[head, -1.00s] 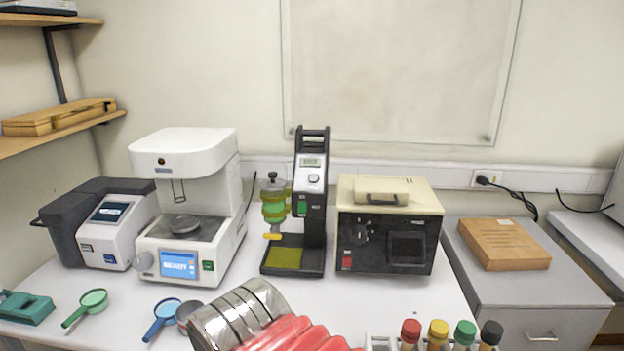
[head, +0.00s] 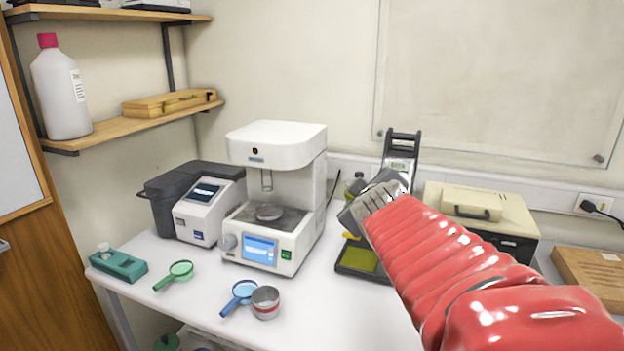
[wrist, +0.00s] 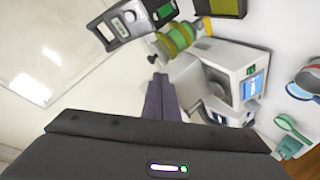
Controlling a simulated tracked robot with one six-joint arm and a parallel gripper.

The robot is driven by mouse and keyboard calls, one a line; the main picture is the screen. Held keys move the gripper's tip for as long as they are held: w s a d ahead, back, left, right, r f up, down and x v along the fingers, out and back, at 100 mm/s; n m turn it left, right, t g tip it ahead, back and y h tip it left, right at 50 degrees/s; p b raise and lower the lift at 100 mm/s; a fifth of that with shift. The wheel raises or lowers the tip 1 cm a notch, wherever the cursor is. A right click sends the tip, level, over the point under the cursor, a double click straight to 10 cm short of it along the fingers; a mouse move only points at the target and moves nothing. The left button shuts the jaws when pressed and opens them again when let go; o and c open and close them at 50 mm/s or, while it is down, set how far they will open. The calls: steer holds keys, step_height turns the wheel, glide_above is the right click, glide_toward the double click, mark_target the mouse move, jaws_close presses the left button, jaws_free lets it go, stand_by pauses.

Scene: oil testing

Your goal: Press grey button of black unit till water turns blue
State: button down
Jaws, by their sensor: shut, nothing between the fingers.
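The black unit (head: 400,148) stands on the bench behind my gripper (wrist: 158,78). In the head view only its top with handle and display, and part of its base, show past my arm. In the wrist view the tilted unit (wrist: 118,22) shows its display and a pale grey button (wrist: 130,16). The glass vessel (wrist: 178,40) beside it holds green liquid; in the head view my gripper mostly hides it. My gripper's fingers are shut and empty, apart from the button in the wrist view. Their tips are hard to make out in the head view.
A white machine (head: 277,195) with a blue screen stands left of the unit. A cream and black box (head: 480,207) stands right of it. Magnifiers (head: 240,292) and a small metal tin (head: 266,302) lie at the front.

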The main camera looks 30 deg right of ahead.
steer(key=w+d+r+n+t+y, duration=0.1)
steer(key=w+d+r+n+t, duration=0.1)
steer(key=d+n, duration=0.5)
steer(key=d+r+t, duration=0.1)
steer(key=d, duration=0.5)
steer(key=shift+d+y, duration=0.3)
steer(key=w+d+f, duration=0.3)
steer(key=d+f, duration=0.1)
steer(key=f, duration=0.2)
steer(key=shift+w+d+f, duration=0.15)
steer(key=shift+w+d, duration=0.25)
steer(key=shift+w+d+f, duration=0.4)
steer(key=shift+d+f, duration=0.05)
steer(key=shift+f, duration=0.1)
stand_by(2.9)
steer(key=shift+s+a+r, duration=0.1)
stand_by(0.4)
steer(key=shift+s+a+r, duration=0.3)
steer(key=shift+a+r, duration=0.05)
steer(key=shift+r, duration=0.15)
steer(key=shift+r, duration=0.1)
